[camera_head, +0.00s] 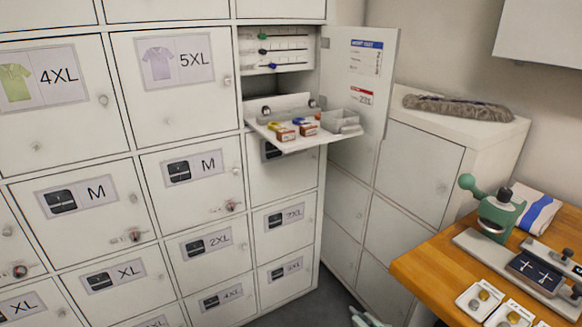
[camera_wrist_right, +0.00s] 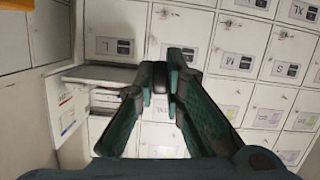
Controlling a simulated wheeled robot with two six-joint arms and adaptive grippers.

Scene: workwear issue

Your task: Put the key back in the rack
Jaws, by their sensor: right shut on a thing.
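The key rack (camera_head: 276,50) is inside the open upper locker compartment. A pale grey-green part at the head view's bottom edge may be this gripper; I cannot tell. My left gripper is in neither view.
The compartment's door (camera_head: 360,75) stands open to the right. A fold-down shelf (camera_head: 290,143) juts out below the rack, carrying small coloured boxes and a grey tray (camera_head: 341,122). A wooden bench (camera_head: 440,275) with a green press (camera_head: 497,212) is at the right.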

